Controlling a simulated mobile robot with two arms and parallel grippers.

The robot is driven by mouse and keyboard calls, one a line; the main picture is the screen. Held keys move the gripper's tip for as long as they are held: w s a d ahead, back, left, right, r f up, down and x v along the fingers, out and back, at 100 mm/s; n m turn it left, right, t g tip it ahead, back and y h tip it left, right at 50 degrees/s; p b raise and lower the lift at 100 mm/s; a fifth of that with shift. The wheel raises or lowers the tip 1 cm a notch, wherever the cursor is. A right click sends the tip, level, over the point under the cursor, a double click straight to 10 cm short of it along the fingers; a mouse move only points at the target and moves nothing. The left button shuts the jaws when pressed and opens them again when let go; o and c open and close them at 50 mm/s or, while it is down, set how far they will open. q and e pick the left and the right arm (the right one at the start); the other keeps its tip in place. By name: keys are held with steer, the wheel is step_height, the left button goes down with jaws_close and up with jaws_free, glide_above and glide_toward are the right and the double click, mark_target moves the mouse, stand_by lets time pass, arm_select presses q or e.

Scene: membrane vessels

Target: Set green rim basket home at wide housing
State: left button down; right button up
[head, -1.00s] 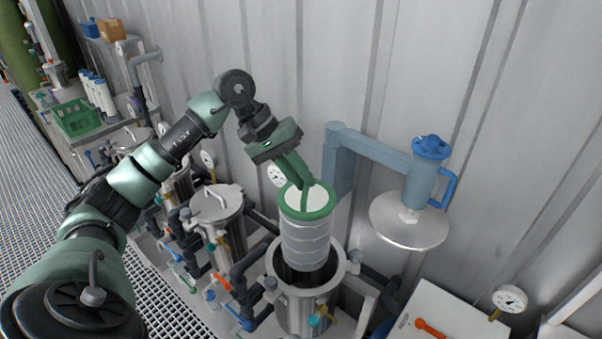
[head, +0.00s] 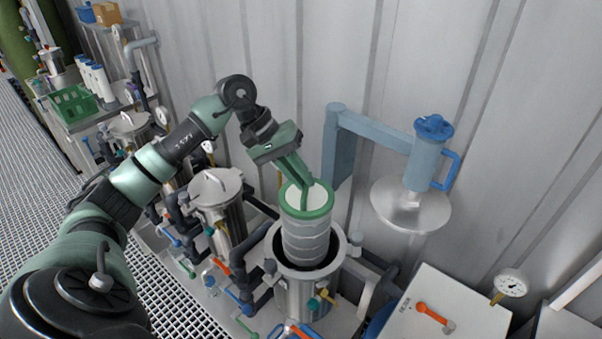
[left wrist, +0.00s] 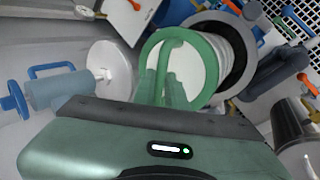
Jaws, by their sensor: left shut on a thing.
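The green rim basket (head: 305,238) has a green top ring, a white inside and a pale ribbed body. My left gripper (head: 306,186) is shut on its green handle at the rim. The basket hangs nearly upright over the wide housing (head: 304,291), a steel open-topped vessel. Its lower end is inside the mouth and hidden; the green rim stands well above the housing's flange. In the left wrist view the green rim (left wrist: 148,62) and the housing's mouth (left wrist: 242,72) behind it show. My right gripper is not in view.
A steel lid (head: 411,207) hangs from a blue swing arm (head: 372,130) to the right of the housing. A closed vessel (head: 216,195) stands to the left. Pipes and valves surround the base. A white box (head: 449,305) with an orange handle is at front right.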

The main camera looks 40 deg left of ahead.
mark_target(301, 209)
arm_select(q)
steer(key=shift+f+b, duration=0.8)
steer(key=shift+f, duration=1.6)
steer(key=shift+f+b, duration=8.35)
steer(key=shift+f, duration=0.85)
steer(key=shift+f+b, duration=0.25)
steer(key=shift+b, duration=0.45)
steer(key=c, duration=1.4)
jaws_free()
steer(key=shift+o, duration=0.2)
steer(key=shift+f, duration=0.1)
